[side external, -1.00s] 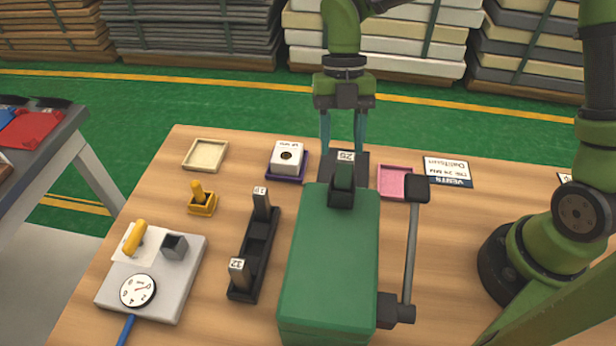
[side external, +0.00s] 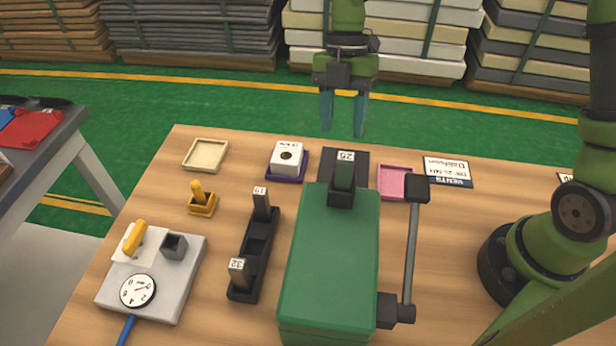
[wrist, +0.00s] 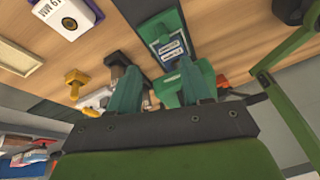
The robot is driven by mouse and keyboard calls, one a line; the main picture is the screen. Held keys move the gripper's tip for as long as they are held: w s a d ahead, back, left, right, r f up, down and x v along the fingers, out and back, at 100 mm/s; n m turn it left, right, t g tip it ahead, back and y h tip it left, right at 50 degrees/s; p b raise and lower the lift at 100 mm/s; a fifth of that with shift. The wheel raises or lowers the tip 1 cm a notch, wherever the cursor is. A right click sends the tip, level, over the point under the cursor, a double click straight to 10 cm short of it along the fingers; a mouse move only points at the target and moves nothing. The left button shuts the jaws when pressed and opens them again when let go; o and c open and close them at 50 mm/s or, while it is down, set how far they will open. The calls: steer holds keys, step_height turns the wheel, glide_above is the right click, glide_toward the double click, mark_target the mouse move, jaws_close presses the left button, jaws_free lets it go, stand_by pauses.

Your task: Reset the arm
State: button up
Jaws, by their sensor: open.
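My gripper (side external: 343,132) is open and empty, hanging above the far edge of the table in the side view. Its two teal fingers (wrist: 158,85) stand apart in the wrist view with nothing between them. Below it, a black block labelled 25 (side external: 344,172) stands upright at the far end of the green press (side external: 330,260), on a dark plate. The fingers are clear of the block.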

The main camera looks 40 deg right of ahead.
steer(key=s+d+r+m+t, duration=0.4)
steer(key=s+d+m+t, duration=0.1)
steer(key=m, duration=0.9)
steer(key=s+d+r+m+t, duration=0.3)
steer(key=s+d+m+t, duration=0.2)
steer(key=m, duration=0.8)
steer(key=shift+s+d+r+m+t+h, duration=0.3)
steer(key=shift+s+d+r+m, duration=0.1)
steer(key=shift+s+d, duration=0.7)
steer(key=shift+w, duration=0.1)
